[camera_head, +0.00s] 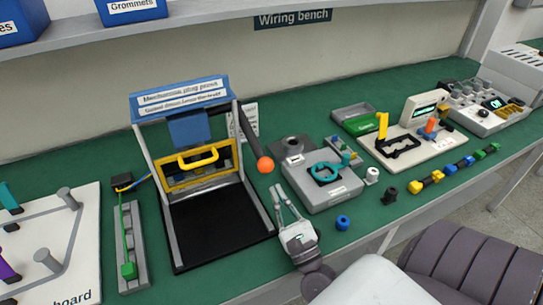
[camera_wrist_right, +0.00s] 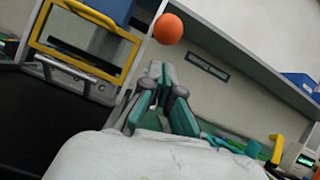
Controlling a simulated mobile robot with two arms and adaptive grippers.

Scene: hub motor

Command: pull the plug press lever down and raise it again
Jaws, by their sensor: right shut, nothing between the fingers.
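The plug press (camera_head: 188,170) stands on the green bench, with a blue top and a black base plate. Its lever is a dark rod at the right side ending in an orange ball (camera_head: 265,164); the rod slants down from the upper right of the frame. In the right wrist view the orange ball (camera_wrist_right: 168,29) is above and just beyond the fingertips. My right gripper (camera_head: 278,188) is shut and empty, in front of the ball and apart from it; its fingers (camera_wrist_right: 161,72) show in the wrist view. My left gripper is not in view.
The yellow-framed guard (camera_head: 203,182) with its handle is at the front of the press. A grey fixture with a teal part (camera_head: 340,193) stands right of my gripper. A blue ring (camera_head: 342,222) and a black part (camera_head: 389,196) lie near the front edge.

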